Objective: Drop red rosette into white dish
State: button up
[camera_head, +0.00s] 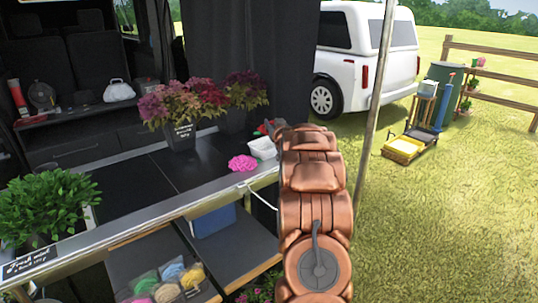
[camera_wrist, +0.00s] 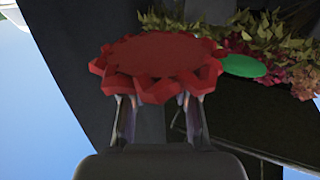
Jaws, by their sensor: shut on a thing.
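In the wrist view, my gripper (camera_wrist: 157,108) is shut on the red rosette (camera_wrist: 165,60), a flat disc with a toothed edge. It fills the upper middle of that view. In the head view, my copper-coloured arm hides most of the gripper, and a little of the red rosette (camera_head: 262,129) shows just above the white dish. The white dish (camera_head: 262,149) stands on the dark counter near its right end, partly hidden by my arm. I cannot tell the dish in the wrist view.
A pink rosette (camera_head: 242,163) lies just left of the dish. Potted purple and red plants (camera_head: 184,104) stand behind on the counter. A green plant (camera_head: 47,203) is at the left. A green disc (camera_wrist: 243,66) shows beside the rosette. A pole (camera_head: 375,90) rises right of my arm.

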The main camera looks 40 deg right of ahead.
jog(key=shift+f, duration=0.1)
jog(key=o, duration=1)
jog(key=shift+v, duration=6)
